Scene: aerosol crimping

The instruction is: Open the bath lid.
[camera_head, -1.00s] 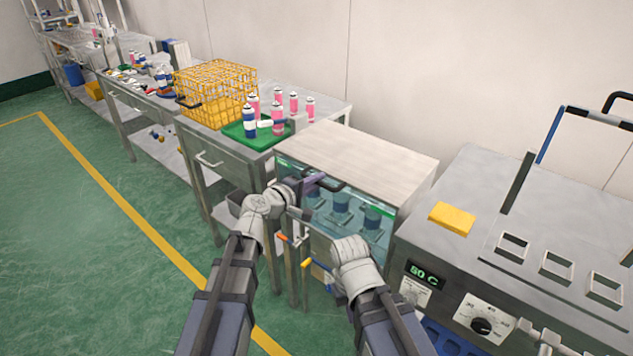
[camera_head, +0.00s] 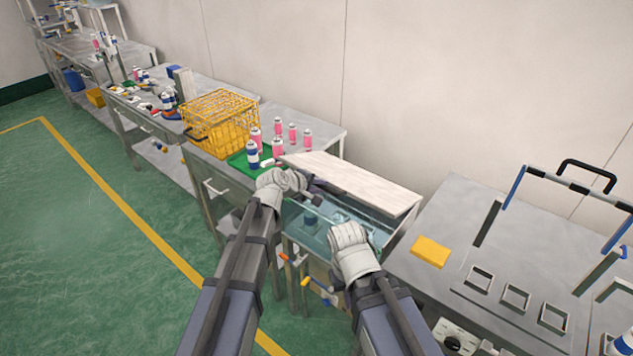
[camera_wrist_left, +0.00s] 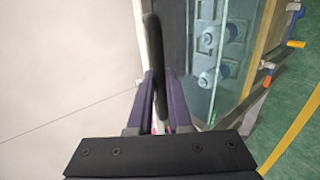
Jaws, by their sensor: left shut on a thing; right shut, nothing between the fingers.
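The bath lid (camera_head: 350,178) is a pale, wood-like panel over the glass-fronted bath (camera_head: 375,237). It is tilted, its front edge raised above the bath. My left gripper (camera_head: 312,198) is at the lid's front edge. In the left wrist view its purple fingers (camera_wrist_left: 160,98) are shut on the lid's dark handle (camera_wrist_left: 153,45). Blue-capped cans (camera_wrist_left: 207,60) show behind the bath glass. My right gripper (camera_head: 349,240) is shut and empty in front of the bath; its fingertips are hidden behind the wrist.
A bench on the left holds a yellow wire basket (camera_head: 220,120), a green tray (camera_head: 240,160) and several pink cans (camera_head: 292,133). A metal machine with a yellow block (camera_head: 430,252) stands close on the right. A plain wall is behind the bath.

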